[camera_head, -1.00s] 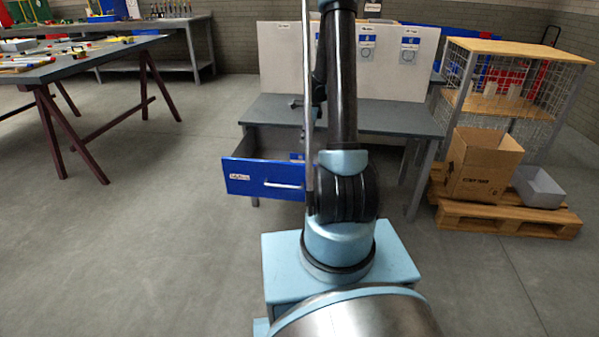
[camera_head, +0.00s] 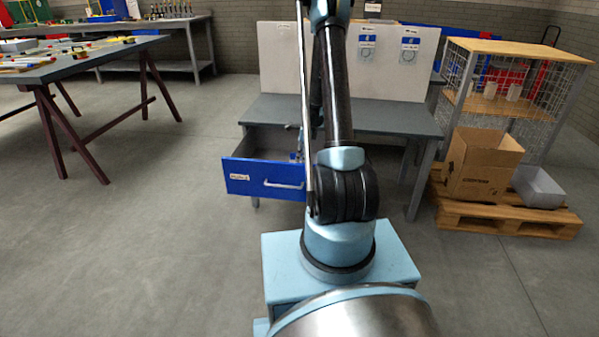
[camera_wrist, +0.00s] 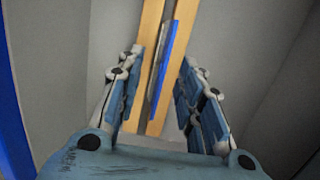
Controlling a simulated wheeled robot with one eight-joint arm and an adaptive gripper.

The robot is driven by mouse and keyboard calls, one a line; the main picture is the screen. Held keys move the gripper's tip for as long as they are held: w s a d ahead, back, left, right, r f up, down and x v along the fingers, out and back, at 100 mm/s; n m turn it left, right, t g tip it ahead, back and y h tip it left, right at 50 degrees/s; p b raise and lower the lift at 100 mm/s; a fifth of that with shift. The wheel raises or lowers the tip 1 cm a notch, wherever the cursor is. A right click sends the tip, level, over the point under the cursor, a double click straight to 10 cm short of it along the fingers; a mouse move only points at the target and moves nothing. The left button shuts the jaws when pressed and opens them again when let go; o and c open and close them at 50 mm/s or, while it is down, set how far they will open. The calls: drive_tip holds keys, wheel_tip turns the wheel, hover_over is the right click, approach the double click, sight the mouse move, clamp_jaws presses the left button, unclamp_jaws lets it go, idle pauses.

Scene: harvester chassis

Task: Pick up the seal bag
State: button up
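In the wrist view my gripper (camera_wrist: 160,62) is open, its two fingers on either side of a thin blue, upright-looking piece (camera_wrist: 163,75). This piece may be the seal bag seen nearly edge-on, but I cannot tell for sure. Clear space shows between it and the fingers. Tan strips run beside and behind it. In the head view the blue-fronted drawer (camera_head: 263,179) is pulled out below the grey bench, and my arm reaches toward it. My arm hides much of the drawer's right side.
The grey bench (camera_head: 390,118) has upright white panels (camera_head: 283,60) with bagged blue-labelled items (camera_head: 410,44) hanging on them. A cardboard box (camera_head: 481,165) and grey bin (camera_head: 537,187) sit on a pallet (camera_head: 500,222) at right. The floor at left is open.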

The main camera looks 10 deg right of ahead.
drive_tip(key=shift+w+a+f, duration=0.1)
drive_tip(key=shift+a+f, duration=0.1)
drive_tip(key=shift+f, duration=0.7)
drive_tip(key=shift+w+a+f, duration=0.1)
drive_tip(key=shift+a+f, duration=0.1)
drive_tip(key=shift+f, duration=0.65)
clamp_jaws()
